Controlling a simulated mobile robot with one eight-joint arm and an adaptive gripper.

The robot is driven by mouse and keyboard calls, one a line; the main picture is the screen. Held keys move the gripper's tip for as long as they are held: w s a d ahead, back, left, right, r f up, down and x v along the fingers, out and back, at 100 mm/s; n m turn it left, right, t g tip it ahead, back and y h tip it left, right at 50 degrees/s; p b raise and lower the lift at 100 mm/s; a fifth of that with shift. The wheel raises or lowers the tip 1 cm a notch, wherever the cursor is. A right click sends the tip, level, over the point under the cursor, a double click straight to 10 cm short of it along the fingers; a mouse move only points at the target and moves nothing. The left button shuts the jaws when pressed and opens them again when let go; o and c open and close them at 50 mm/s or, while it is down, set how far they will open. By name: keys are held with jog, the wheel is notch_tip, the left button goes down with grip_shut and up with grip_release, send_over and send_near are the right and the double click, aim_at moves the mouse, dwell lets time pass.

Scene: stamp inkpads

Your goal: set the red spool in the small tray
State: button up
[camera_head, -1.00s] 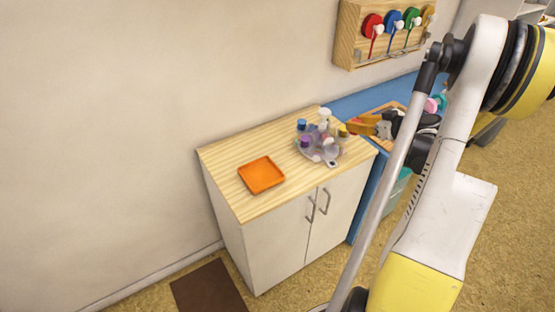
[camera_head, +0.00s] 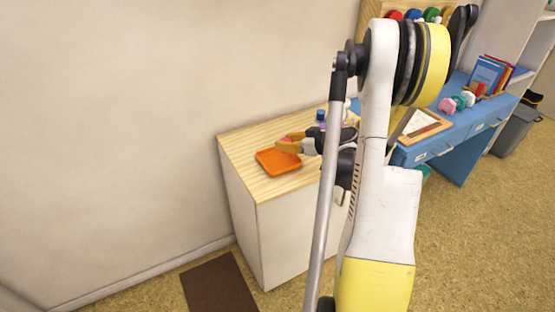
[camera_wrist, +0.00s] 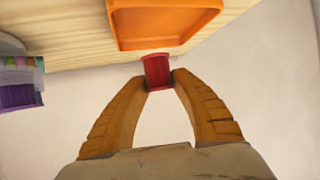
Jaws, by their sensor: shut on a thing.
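The red spool (camera_wrist: 157,72) is held between the fingertips of my gripper (camera_wrist: 160,77) in the wrist view. The small tray is orange, shallow and square; it lies on the light wooden cabinet top in the head view (camera_head: 278,166). In the head view my gripper (camera_head: 287,144) is over the tray's back edge, and the spool is hard to make out there.
The wooden cabinet top (camera_head: 255,138) is clear around the tray's left side. A blue-capped bottle (camera_head: 320,116) stands right of the gripper, partly behind my arm. A purple item (camera_wrist: 18,95) shows at the wrist view's left. A blue desk (camera_head: 465,122) stands farther right.

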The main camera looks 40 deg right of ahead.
aim_at(279, 161)
jog(key=shift+w+a+f+b, duration=0.35)
jog(key=shift+w+a+f, duration=0.3)
jog(key=shift+w+f, duration=0.3)
notch_tip(279, 161, down, 4)
jog(key=shift+r+b, duration=0.15)
jog(key=shift+b, duration=0.95)
jog(key=shift+r, duration=0.1)
jog(key=o, duration=0.9)
